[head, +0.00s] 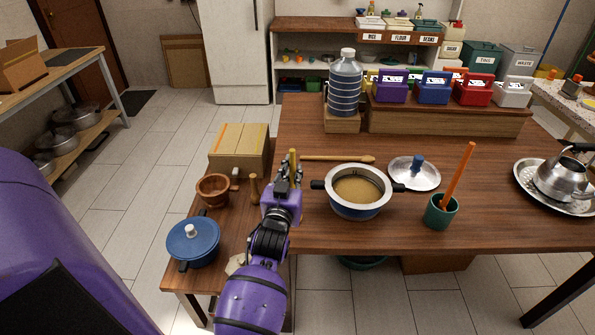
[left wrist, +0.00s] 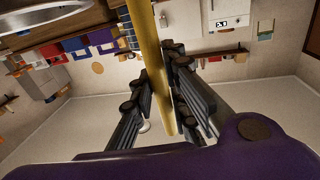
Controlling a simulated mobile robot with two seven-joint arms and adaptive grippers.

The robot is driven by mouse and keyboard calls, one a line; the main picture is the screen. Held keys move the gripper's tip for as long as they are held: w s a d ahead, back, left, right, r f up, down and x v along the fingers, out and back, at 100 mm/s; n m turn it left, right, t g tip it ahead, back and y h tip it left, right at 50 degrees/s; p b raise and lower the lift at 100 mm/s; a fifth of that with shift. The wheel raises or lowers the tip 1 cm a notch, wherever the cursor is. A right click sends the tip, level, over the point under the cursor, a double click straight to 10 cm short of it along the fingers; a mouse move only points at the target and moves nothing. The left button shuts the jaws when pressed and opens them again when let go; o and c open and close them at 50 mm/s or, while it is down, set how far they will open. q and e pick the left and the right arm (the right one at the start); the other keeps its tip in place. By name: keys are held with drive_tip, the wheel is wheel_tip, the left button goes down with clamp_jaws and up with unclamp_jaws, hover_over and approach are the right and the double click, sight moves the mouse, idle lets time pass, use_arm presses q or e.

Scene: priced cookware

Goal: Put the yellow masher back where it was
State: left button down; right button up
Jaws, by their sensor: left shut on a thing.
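The yellow masher (head: 293,157) is upright in my left gripper (head: 287,173), which is shut on its yellow handle. The handle's upper end rises above the fingers near the left edge of the large table. In the left wrist view the yellow rod (left wrist: 150,45) runs between the two dark fingers (left wrist: 158,85). The masher's lower end is hidden behind the gripper in the head view. My right gripper is not in view.
A pot (head: 359,211) stands just right of my gripper, with a long wooden spoon (head: 338,158) behind it. A low bench to the left holds a blue lidded pot (head: 193,243), a wooden bowl (head: 213,190) and a box (head: 238,150). A green cup (head: 441,216) holds an orange stick.

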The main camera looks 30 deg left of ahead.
use_arm(q)
drive_tip(key=shift+f, duration=0.1)
drive_tip(key=shift+s+d+r, duration=0.15)
drive_tip(key=shift+d+r, duration=0.05)
drive_tip(key=shift+r, duration=0.05)
drive_tip(key=shift+f, duration=0.15)
drive_tip(key=c, duration=2.2)
unclamp_jaws()
drive_tip(key=shift+f, duration=0.1)
drive_tip(key=o, duration=0.5)
drive_tip(key=shift+r, duration=0.3)
drive_tip(key=shift+f, duration=0.1)
